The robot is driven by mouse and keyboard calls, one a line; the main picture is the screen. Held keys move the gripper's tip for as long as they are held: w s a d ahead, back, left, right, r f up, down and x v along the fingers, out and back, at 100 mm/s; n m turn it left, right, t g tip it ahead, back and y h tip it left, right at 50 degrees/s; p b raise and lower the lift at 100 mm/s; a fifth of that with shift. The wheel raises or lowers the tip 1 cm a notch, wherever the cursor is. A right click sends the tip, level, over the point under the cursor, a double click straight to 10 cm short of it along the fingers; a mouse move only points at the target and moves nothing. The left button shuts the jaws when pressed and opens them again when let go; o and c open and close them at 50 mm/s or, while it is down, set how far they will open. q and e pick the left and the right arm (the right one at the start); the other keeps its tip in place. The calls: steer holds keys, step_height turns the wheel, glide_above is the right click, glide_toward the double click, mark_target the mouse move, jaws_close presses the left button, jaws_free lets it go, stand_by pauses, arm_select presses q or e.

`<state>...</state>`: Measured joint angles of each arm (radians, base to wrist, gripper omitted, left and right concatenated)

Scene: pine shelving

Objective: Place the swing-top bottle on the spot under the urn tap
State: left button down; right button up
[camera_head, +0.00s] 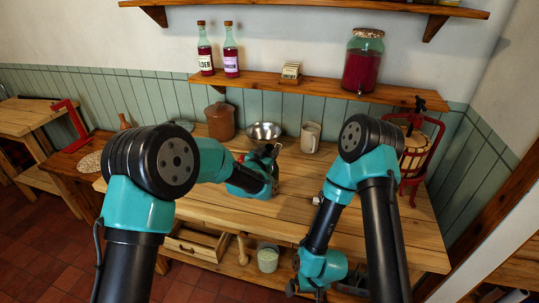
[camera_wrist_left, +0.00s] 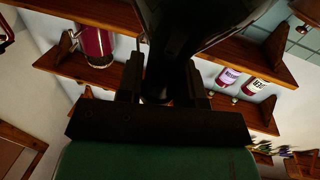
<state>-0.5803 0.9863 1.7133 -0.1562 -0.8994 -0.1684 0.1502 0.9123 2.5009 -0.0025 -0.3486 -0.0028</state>
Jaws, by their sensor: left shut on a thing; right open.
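My left gripper (camera_head: 266,168) is over the middle of the table, shut on a dark thing that looks like the swing-top bottle. In the left wrist view the dark bottle (camera_wrist_left: 190,30) sits between the fingers (camera_wrist_left: 160,92); its ends are not clear. The urn (camera_head: 363,62), a glass jar of red liquid, stands on the wall shelf with a small tap (camera_head: 360,92) low at its front. It also shows in the left wrist view (camera_wrist_left: 95,42). No marked spot shows below the tap; my right arm hides part of that area. My right gripper (camera_head: 306,292) is low at the table's front, open.
The table (camera_head: 285,215) holds a brown crock (camera_head: 220,121), a metal bowl (camera_head: 263,131) and a mug (camera_head: 310,137) at the back. A red-framed press (camera_head: 418,152) stands at right. The wall shelf (camera_head: 270,82) carries two bottles (camera_head: 230,50) and a small box (camera_head: 291,71).

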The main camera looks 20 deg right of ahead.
mark_target(269, 147)
arm_select(q)
steer(key=shift+r, duration=1.75)
steer(key=s+a+r, duration=0.1)
steer(key=s+a, duration=0.3)
steer(key=s, duration=1.1)
steer(key=shift+s+a+r, duration=0.15)
steer(key=shift+a, duration=0.05)
